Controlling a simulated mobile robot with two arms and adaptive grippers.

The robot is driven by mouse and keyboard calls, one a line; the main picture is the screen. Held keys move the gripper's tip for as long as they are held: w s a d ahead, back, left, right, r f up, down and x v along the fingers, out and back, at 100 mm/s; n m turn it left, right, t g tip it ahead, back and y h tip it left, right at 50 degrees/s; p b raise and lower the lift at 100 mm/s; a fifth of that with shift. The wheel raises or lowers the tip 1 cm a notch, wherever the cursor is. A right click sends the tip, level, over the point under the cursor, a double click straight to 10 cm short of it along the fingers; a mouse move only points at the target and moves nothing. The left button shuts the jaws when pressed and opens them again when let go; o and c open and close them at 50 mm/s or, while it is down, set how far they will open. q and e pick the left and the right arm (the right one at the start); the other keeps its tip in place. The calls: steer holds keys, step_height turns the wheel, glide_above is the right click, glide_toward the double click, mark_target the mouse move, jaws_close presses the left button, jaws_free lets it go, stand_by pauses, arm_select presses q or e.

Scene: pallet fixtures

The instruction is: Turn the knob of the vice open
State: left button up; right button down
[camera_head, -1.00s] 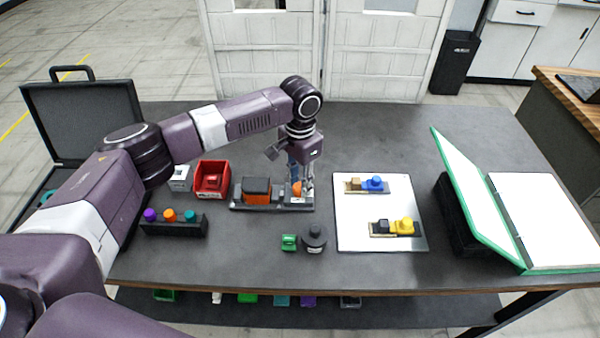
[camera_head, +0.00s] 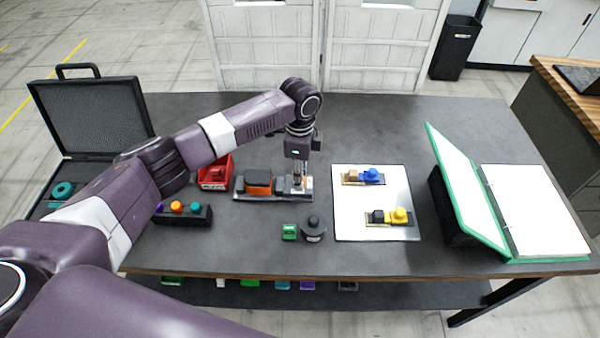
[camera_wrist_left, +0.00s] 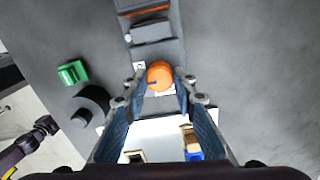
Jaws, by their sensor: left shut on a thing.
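The vice (camera_head: 223,194) lies on the table, a long dark base with an orange-fronted block (camera_head: 258,182) at its left and middle. Its round orange knob (camera_wrist_left: 160,75) shows in the left wrist view at the end of the vice, between my left fingertips. My left gripper (camera_head: 299,186) points straight down over the right end of the vice and is shut on the knob. In the head view the fingers mostly hide the knob.
A green block (camera_head: 289,232) and a dark round piece (camera_head: 314,231) stand in front of the vice. A white plate (camera_head: 375,219) with small fixtures lies to the right. A red bin (camera_head: 214,172) and a button box (camera_head: 183,216) are to the left. A green binder (camera_head: 467,190) stands far right.

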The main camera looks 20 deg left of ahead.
arm_select(q)
steer(key=shift+r+m, duration=0.1)
steer(key=shift+m, duration=0.4)
steer(key=o, duration=1.2)
steer(key=shift+c, duration=0.2)
step_height(320, 180, up, 12)
